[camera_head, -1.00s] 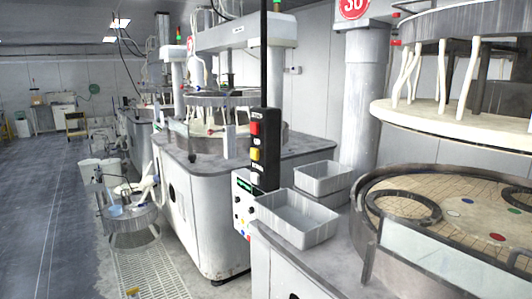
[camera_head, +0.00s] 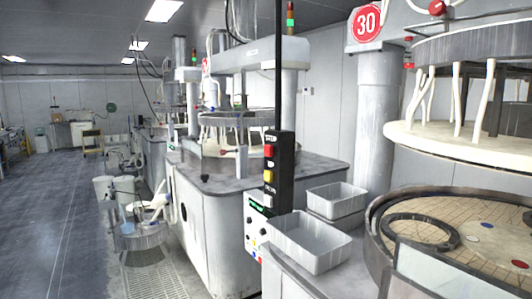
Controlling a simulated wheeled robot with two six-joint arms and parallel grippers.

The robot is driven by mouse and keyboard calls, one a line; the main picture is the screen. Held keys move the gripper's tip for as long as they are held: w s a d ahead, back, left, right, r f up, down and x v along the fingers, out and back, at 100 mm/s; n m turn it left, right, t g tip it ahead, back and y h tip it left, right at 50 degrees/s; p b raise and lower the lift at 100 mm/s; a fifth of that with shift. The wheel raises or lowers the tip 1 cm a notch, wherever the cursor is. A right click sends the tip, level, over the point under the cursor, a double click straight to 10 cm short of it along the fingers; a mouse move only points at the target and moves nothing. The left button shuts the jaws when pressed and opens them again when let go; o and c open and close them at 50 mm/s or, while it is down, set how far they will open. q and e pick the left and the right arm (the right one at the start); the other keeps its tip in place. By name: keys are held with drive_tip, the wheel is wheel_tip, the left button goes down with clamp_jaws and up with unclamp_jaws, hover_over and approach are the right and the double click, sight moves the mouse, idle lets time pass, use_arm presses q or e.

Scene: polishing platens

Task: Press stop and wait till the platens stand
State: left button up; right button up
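A black control box (camera_head: 279,172) hangs on a dark vertical pole. It carries a red button (camera_head: 269,151), a yellow button (camera_head: 268,176) below it and a pale button (camera_head: 268,201) lower down. The nearest polishing machine's upper platen (camera_head: 462,147) is raised above its lower platen (camera_head: 480,245), with a clear gap between them. The lower platen has a tan grid surface with a dark ring and coloured dots. I cannot tell from these frames whether it turns. Neither of my grippers is in view.
Two grey trays (camera_head: 310,241) (camera_head: 337,198) sit on the machine's front ledge beside the control box. A second machine (camera_head: 222,215) stands behind. The floor (camera_head: 60,220) farther left is mostly clear.

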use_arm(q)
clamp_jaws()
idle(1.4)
